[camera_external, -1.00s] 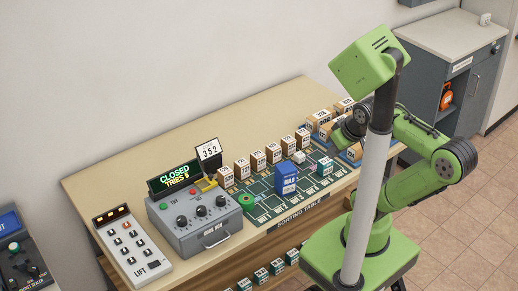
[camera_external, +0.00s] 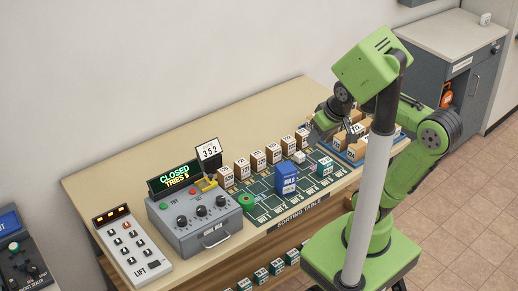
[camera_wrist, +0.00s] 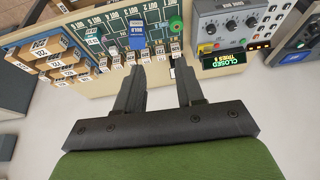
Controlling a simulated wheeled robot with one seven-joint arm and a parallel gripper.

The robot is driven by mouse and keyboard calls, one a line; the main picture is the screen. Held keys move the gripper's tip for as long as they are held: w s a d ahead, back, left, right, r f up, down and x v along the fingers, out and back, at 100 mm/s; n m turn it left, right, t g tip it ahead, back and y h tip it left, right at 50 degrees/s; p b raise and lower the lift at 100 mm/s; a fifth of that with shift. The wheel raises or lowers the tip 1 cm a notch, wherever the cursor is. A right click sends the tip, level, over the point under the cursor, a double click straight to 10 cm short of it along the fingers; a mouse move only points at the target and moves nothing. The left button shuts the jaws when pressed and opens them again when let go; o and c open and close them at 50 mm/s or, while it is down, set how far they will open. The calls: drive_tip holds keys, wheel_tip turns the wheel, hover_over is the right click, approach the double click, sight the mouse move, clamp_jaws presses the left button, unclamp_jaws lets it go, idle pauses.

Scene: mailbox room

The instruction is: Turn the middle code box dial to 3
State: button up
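The grey code box (camera_external: 196,222) stands on the sorting table's left part, with three black dials in a row. The middle dial (camera_external: 201,211) sits between the other two; its setting is too small to read. The box display (camera_external: 174,177) reads CLOSED and TRIES 5, and a card (camera_external: 208,153) behind it reads 352. In the wrist view the code box (camera_wrist: 225,22) shows upside down at the upper right. My gripper (camera_external: 318,131) is above the right part of the table, well right of the box. In the wrist view its two fingers (camera_wrist: 160,72) are apart with nothing between them.
Several small parcels (camera_external: 257,160) stand in a row along the table's back. A blue box (camera_external: 286,179) and a green round item (camera_external: 246,200) are right of the code box. A lift panel (camera_external: 131,246) lies to its left.

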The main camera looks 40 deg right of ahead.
drive_tip(key=o, duration=0.4)
drive_tip(key=shift+g, duration=0.8)
drive_tip(key=w+a, duration=0.1)
drive_tip(key=w, duration=0.2)
drive_tip(key=w+a+r, duration=0.1)
drive_tip(key=w+a, duration=0.1)
drive_tip(key=w, duration=0.1)
drive_tip(key=w+a, duration=0.2)
drive_tip(key=w, duration=0.2)
drive_tip(key=shift+a+r, duration=0.1)
drive_tip(key=shift+r, duration=0.05)
drive_tip(key=shift+c, duration=0.2)
drive_tip(key=g, duration=0.3)
hover_over(201, 208)
wheel_tip(201, 208, down, 15)
wheel_tip(201, 208, down, 16)
drive_tip(key=shift+s+r, duration=0.1)
drive_tip(key=shift+r, duration=0.15)
drive_tip(key=c, duration=1)
